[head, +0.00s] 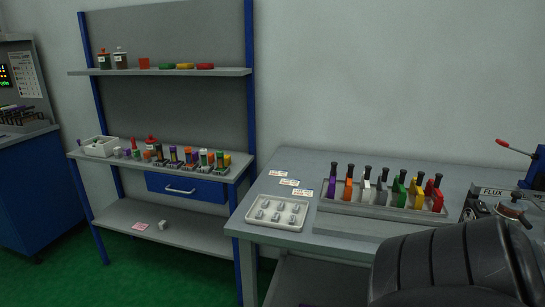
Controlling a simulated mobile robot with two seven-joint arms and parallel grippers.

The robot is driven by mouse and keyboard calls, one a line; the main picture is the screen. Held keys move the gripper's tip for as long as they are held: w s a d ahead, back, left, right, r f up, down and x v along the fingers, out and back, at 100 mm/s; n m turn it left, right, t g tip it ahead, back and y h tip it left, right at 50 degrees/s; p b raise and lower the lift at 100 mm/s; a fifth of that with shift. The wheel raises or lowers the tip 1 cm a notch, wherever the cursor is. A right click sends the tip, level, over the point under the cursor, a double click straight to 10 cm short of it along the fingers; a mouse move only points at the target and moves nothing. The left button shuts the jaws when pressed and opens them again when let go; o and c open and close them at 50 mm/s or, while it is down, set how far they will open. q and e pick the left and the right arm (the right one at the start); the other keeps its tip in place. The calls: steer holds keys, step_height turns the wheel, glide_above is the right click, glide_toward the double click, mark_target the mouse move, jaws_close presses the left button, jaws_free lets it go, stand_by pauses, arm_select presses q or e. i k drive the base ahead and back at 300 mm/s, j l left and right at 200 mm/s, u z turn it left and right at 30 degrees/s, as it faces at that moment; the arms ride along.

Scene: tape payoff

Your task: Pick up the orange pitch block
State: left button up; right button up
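An orange block (348,190) with a black knob on top stands upright in the long grey tray (330,206) on the right table. It is second from the left, between a purple block (331,184) and a white one (365,192). Neither of my grippers shows. A black ribbed part at the lower right looks like my own arm and hides the table's front right corner.
A white tray (277,212) with several grey pieces lies left of the blocks, with paper labels behind it. A flux unit (492,191) and a red-handled press (535,165) stand at the right. The left bench (218,178) holds several small coloured items.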

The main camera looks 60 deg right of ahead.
mark_target(211, 159)
steer(key=z, duration=1.4)
steer(key=i+j+u, duration=0.65)
steer(key=u, duration=0.15)
steer(key=i+j+u, duration=0.1)
steer(key=i+u, duration=0.35)
steer(key=i+z, duration=0.45)
steer(key=i+j+z, duration=0.15)
steer(key=i+z, duration=0.35)
steer(key=i, duration=0.1)
